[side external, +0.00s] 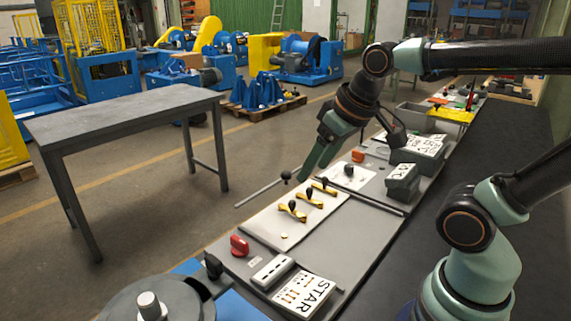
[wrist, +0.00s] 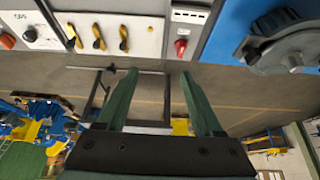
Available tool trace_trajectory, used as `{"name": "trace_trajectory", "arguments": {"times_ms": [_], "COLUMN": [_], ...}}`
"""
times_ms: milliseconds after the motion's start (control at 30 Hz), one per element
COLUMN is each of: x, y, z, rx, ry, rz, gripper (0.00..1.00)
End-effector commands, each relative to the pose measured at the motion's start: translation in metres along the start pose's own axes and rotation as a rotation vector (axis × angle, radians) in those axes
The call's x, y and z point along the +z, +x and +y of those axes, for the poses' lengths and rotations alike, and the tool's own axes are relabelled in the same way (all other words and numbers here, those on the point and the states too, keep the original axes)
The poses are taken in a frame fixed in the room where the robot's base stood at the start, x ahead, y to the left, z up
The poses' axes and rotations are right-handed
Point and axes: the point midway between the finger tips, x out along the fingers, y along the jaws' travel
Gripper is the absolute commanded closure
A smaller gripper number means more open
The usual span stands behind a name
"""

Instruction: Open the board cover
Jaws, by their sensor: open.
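A white panel (side external: 290,222) lies on the grey board (side external: 355,240); I cannot tell which part is its cover. Several brass-coloured levers with black knobs (side external: 292,210) sit on the panel. A thin grey rod (side external: 258,193) with a black knob (side external: 286,175) runs along the panel's far side. My gripper (side external: 306,175) is open, pointing down near the rod's right end. In the wrist view the open fingers (wrist: 160,73) have the rod (wrist: 90,68) at their tips, with nothing clearly gripped. The panel (wrist: 128,37) also shows there.
A red knob (side external: 239,245) and a label marked STAR (side external: 305,292) are at the board's near end. A round grey machine part (side external: 150,305) stands at lower left. A grey table (side external: 125,115) stands beyond open floor. Another arm segment (side external: 470,220) is at right.

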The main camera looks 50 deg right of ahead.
Motion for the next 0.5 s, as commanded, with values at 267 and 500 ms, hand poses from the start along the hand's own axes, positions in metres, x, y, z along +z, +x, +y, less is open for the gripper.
{"name": "trace_trajectory", "arguments": {"times_ms": [267,500], "x": [-0.063,-0.115], "y": [-0.002,0.017], "z": [0.026,0.058], "rx": [0.03,0.051], "ry": [0.073,0.143], "rz": [-0.123,-0.236], "gripper": [0.32,0.32]}}
